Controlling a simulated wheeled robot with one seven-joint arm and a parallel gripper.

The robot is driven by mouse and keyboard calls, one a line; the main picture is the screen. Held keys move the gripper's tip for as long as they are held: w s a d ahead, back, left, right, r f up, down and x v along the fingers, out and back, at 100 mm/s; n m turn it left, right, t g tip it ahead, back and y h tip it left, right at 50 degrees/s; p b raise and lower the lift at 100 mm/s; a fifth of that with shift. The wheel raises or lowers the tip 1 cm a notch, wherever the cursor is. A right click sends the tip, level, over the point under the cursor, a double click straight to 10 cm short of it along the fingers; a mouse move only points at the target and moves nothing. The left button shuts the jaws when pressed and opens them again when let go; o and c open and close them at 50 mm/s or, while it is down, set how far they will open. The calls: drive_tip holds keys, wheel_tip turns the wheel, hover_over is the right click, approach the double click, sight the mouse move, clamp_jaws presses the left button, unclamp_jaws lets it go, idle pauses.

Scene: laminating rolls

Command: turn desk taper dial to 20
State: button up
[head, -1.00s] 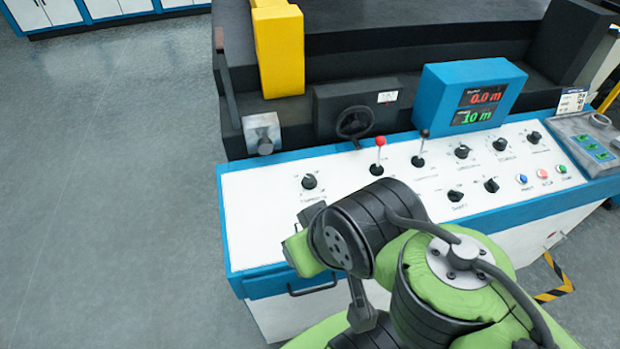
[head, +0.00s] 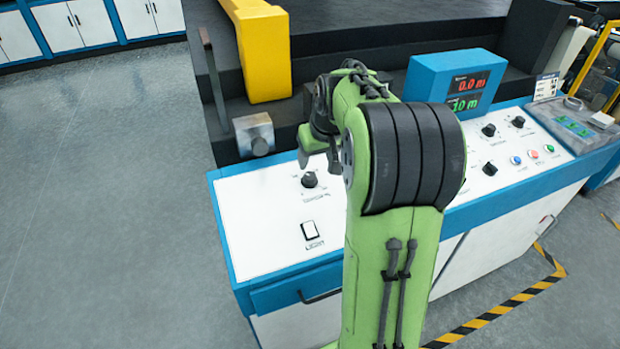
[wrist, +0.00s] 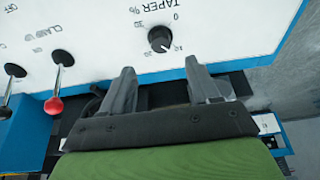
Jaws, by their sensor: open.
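The desk taper dial (head: 309,180) is a black knob on the white panel at the desk's left. In the wrist view the same dial (wrist: 160,39) appears upside down beside its "TAPER %" lettering, with a pale pointer mark whose exact setting I cannot read. My gripper (head: 318,152) is above the desk, just behind the dial in the head view. In the wrist view my gripper (wrist: 162,76) has its two fingers spread, with nothing between them. The dial lies beyond the fingertips, between their lines, apparently untouched.
A white light switch (head: 310,230) sits in front of the dial. A blue display (head: 455,82) stands behind the panel. My arm covers the panel's middle.

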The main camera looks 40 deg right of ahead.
sight(310, 176)
drive_tip(key=b+x, duration=0.1)
drive_tip(key=x, duration=0.8)
drive_tip(key=shift+f+b, duration=0.15)
drive_tip(key=shift+b, duration=0.15)
drive_tip(key=shift+c, duration=0.4)
drive_tip(key=c, duration=1)
